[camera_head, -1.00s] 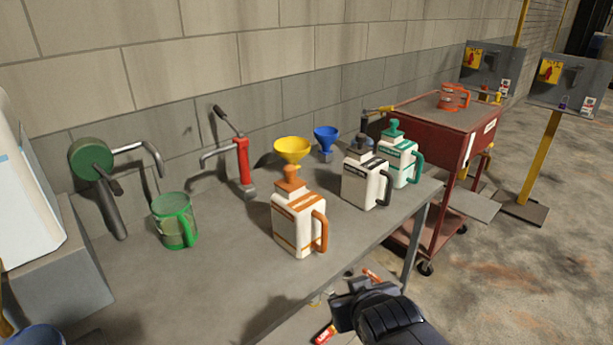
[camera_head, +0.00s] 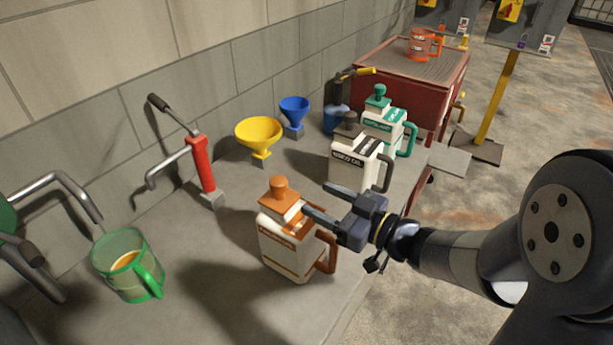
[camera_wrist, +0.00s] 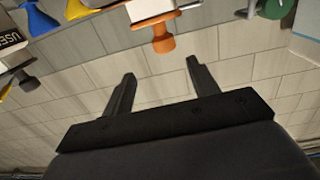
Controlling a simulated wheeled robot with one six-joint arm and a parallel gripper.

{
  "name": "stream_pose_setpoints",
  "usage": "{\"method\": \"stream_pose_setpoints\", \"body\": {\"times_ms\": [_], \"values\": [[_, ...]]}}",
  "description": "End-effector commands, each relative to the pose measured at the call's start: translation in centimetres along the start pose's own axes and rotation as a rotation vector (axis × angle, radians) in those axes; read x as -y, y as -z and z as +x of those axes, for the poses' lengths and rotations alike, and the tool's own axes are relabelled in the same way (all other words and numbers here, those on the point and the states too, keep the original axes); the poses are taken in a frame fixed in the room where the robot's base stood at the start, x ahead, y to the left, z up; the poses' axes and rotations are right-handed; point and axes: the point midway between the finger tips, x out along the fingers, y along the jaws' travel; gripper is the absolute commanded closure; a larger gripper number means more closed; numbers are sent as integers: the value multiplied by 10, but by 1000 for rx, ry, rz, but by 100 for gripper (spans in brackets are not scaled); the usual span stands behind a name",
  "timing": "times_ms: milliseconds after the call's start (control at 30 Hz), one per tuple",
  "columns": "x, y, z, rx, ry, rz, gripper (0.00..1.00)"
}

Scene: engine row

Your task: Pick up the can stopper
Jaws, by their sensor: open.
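A white can with orange bands and handle (camera_head: 290,245) stands upright on the grey bench, with an orange stopper (camera_head: 279,193) in its top. Behind it are a white can with a dark stopper (camera_head: 350,131) and one with a green stopper (camera_head: 377,96). My gripper (camera_head: 316,200) is open and empty, its fingers pointing left beside the upper right of the orange can, apart from its stopper. In the wrist view, the orange stopper (camera_wrist: 163,42) hangs inverted beyond the gap between the open fingers (camera_wrist: 161,70). Which can the task means is not shown.
A yellow funnel (camera_head: 259,133), a blue funnel (camera_head: 294,110) and a red hand pump (camera_head: 203,165) stand along the wall side. A green jug (camera_head: 128,262) stands at left. A red cart (camera_head: 440,90) stands beyond the bench (camera_head: 225,285), which has bare room at the front.

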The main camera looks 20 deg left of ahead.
Motion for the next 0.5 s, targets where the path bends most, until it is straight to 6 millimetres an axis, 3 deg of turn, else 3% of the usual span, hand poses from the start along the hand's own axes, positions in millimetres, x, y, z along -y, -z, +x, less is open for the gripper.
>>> {"method": "stream_pose_setpoints", "body": {"times_ms": [167,500], "values": [[9,0,8,-15,52,16,43],[11,2,52,-16,52,15,43]]}}
